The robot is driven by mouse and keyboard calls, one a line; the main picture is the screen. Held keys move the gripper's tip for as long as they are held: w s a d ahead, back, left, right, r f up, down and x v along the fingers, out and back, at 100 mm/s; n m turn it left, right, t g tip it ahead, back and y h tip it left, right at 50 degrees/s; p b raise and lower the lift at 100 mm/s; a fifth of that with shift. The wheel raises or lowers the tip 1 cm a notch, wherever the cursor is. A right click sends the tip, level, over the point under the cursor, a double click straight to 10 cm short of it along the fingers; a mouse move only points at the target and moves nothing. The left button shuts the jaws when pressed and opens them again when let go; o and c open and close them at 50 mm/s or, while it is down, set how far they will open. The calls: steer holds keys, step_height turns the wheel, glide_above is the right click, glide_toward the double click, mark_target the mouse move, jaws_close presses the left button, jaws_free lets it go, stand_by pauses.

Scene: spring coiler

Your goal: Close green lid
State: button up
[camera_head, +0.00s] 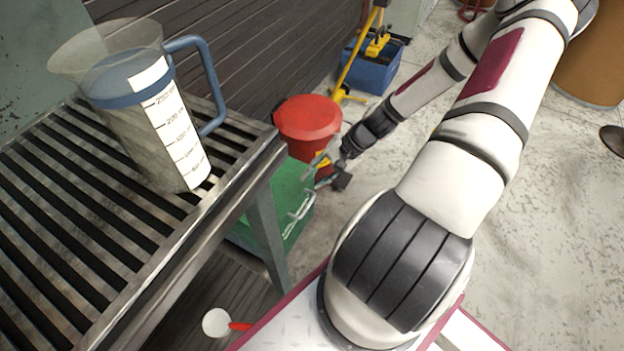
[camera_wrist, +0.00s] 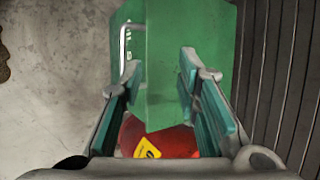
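A green box (camera_head: 283,228) stands low on the floor behind the metal table's leg. Its broad green top, which I take for the lid (camera_head: 287,187), has a pale metal handle (camera_head: 301,207) close by at its right side. I cannot tell whether the lid is open or shut. My gripper (camera_head: 325,172) is at the box's right edge, by the red bucket. In the wrist view, my gripper (camera_wrist: 160,72) is open and empty, its fingers over the green surface (camera_wrist: 195,30). The handle (camera_wrist: 124,55) shows beyond the left finger; contact is unclear.
A red bucket (camera_head: 308,115) with a yellow label stands right behind the box. A slatted metal table (camera_head: 70,220) holds a clear measuring jug (camera_head: 140,120) and partly hides the box. A blue crate (camera_head: 372,72) stands farther back. Open floor lies right.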

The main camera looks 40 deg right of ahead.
steer(key=v, duration=1)
stand_by(0.3)
